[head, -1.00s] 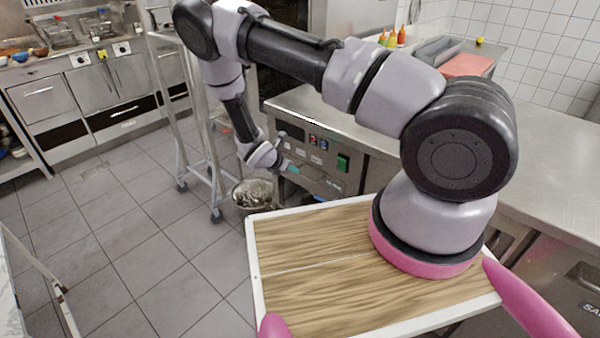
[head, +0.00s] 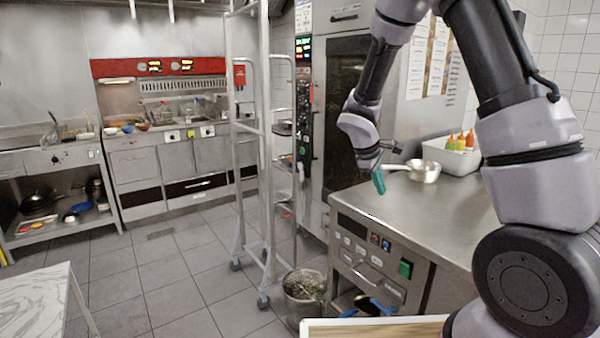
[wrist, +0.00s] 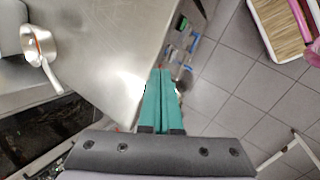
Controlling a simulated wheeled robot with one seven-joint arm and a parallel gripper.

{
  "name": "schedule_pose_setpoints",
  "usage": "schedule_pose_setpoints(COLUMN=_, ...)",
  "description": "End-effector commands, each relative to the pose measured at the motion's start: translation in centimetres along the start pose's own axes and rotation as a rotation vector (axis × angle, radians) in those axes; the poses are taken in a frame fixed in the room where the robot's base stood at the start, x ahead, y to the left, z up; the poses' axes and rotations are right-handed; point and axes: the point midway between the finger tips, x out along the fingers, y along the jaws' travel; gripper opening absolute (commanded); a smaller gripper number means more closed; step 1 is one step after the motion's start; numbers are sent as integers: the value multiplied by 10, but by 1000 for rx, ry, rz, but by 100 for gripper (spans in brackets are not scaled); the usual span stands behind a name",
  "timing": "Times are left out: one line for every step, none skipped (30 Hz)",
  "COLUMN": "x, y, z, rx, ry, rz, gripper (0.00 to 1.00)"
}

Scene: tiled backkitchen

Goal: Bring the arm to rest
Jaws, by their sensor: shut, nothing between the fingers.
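My gripper (head: 379,181) is at the end of my raised, bent arm, in front of the steel counter's left end in the head view. In the wrist view its two teal fingers (wrist: 161,95) lie together, shut, with nothing between them. They point down past the edge of the steel counter (wrist: 100,50), with the floor to the right. A steel saucepan (head: 424,171) stands on the counter, to the right of the gripper in the head view. It also shows at the left of the wrist view (wrist: 38,45), apart from the fingers.
A wheeled rack (head: 268,150) stands left of the counter. A bucket (head: 304,290) sits on the floor below. A marble-topped table (head: 35,300) is at lower left. The tiled floor between is open.

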Motion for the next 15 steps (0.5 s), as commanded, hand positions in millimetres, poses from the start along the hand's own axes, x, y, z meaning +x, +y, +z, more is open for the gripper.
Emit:
schedule_pose_setpoints(x=-22, y=8, z=16, rx=96, ry=28, rz=-21, gripper=0)
schedule_pose_setpoints(x=-33, y=11, z=24, rx=150, ry=41, rz=-35, gripper=0)
schedule_pose_setpoints(x=-47, y=13, z=35, rx=220, ry=60, rz=-55, gripper=0)
schedule_pose_setpoints(x=-58, y=15, z=44, rx=272, ry=74, rz=-70, gripper=0)
schedule_pose_setpoints(x=-68, y=16, z=52, rx=323, ry=88, rz=-85, gripper=0)
schedule_pose_setpoints(x=-82, y=17, z=64, rx=390, ry=108, rz=-105, gripper=0)
schedule_pose_setpoints(x=-92, y=17, z=72, rx=440, ry=122, rz=-121, gripper=0)
schedule_pose_setpoints(x=-102, y=17, z=80, rx=489, ry=138, rz=-136, gripper=0)
schedule_pose_setpoints(x=-115, y=16, z=91, rx=554, ry=160, rz=-157, gripper=0)
schedule_pose_setpoints(x=-125, y=15, z=99, rx=601, ry=175, rz=-173, gripper=0)
schedule_pose_setpoints(x=-135, y=14, z=107, rx=648, ry=192, rz=-189, gripper=0)
schedule_pose_setpoints(x=-147, y=11, z=118, rx=707, ry=215, rz=-210, gripper=0)
schedule_pose_setpoints(x=-157, y=9, z=125, rx=753, ry=233, rz=-226, gripper=0)
schedule_pose_setpoints(x=-166, y=6, z=133, rx=797, ry=251, rz=-243, gripper=0)
schedule_pose_setpoints(x=-177, y=2, z=143, rx=856, ry=274, rz=-265, gripper=0)
